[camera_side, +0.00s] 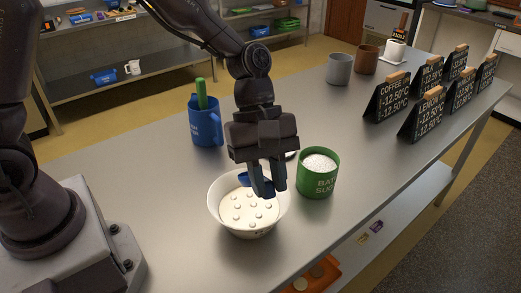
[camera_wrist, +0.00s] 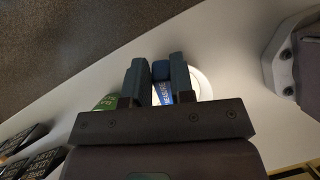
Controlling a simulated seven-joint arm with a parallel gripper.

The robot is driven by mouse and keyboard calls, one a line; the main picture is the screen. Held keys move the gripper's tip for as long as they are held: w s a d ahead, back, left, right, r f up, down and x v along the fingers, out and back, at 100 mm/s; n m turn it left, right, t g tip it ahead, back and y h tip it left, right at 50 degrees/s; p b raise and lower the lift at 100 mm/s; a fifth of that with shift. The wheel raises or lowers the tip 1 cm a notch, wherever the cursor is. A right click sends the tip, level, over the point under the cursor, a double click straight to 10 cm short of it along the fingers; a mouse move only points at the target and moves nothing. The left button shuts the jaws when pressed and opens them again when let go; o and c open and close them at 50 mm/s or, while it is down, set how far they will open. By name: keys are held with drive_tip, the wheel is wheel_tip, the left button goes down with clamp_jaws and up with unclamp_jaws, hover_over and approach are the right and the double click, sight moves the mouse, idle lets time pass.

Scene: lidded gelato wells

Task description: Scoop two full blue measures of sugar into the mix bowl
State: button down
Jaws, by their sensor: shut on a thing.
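My gripper (camera_side: 268,190) is shut on a blue measure (camera_side: 244,180) and holds it over the white mix bowl (camera_side: 214,207). In the wrist view the measure (camera_wrist: 162,93) shows between the two fingers, with white lettering on it. Its opening and contents are hidden. The bowl holds a pale mix with several small white lumps on top. The green sugar tub (camera_side: 317,181) stands upright just right of the bowl, filled with white sugar near its rim. In the wrist view the tub (camera_wrist: 106,103) is partly hidden behind a finger, and the bowl's rim (camera_wrist: 206,82) shows behind the other.
A blue jug (camera_side: 206,128) with a green handle sticking out stands behind the bowl, to the left. A grey cup (camera_side: 340,69), a brown cup (camera_side: 367,60) and several black price signs (camera_side: 387,98) stand farther back and right. The counter's middle is clear.

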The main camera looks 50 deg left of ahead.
wheel_tip(320, 180, down, 7)
drive_tip(key=d+t+y, duration=0.2)
drive_tip(key=y, duration=0.4)
drive_tip(key=shift+s+d+r, duration=0.2)
drive_tip(key=shift+s+d, duration=0.15)
drive_tip(key=shift+s, duration=0.1)
